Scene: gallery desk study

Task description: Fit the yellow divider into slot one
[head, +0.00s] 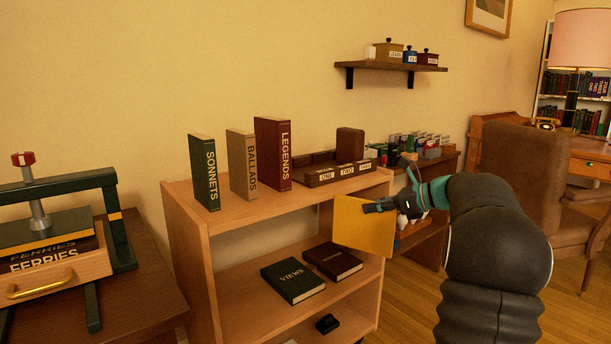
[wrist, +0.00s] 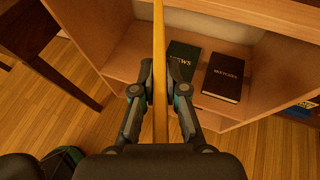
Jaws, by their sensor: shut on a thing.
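The yellow divider (head: 362,227) is a flat panel in front of the shelf unit's right side. My gripper (head: 376,206) is shut on its right edge in the head view. In the wrist view the divider (wrist: 159,60) shows edge-on between the two fingers of my gripper (wrist: 160,92). The slotted wooden rack (head: 318,179) stands on the shelf unit's top, with labels ONE (head: 327,176), TWO (head: 347,171) and a third too small to read surely. A brown panel (head: 350,144) stands upright at the rack. The divider is apart from the rack, lower and nearer.
Books SONNETS (head: 204,172), BALLADS (head: 242,163) and LEGENDS (head: 273,153) stand left of the rack on the shelf unit (head: 230,209). VIEWS (head: 293,281) and another dark book (head: 333,261) lie on the shelf below. A book press (head: 60,235) stands at left; a brown chair (head: 520,180) at right.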

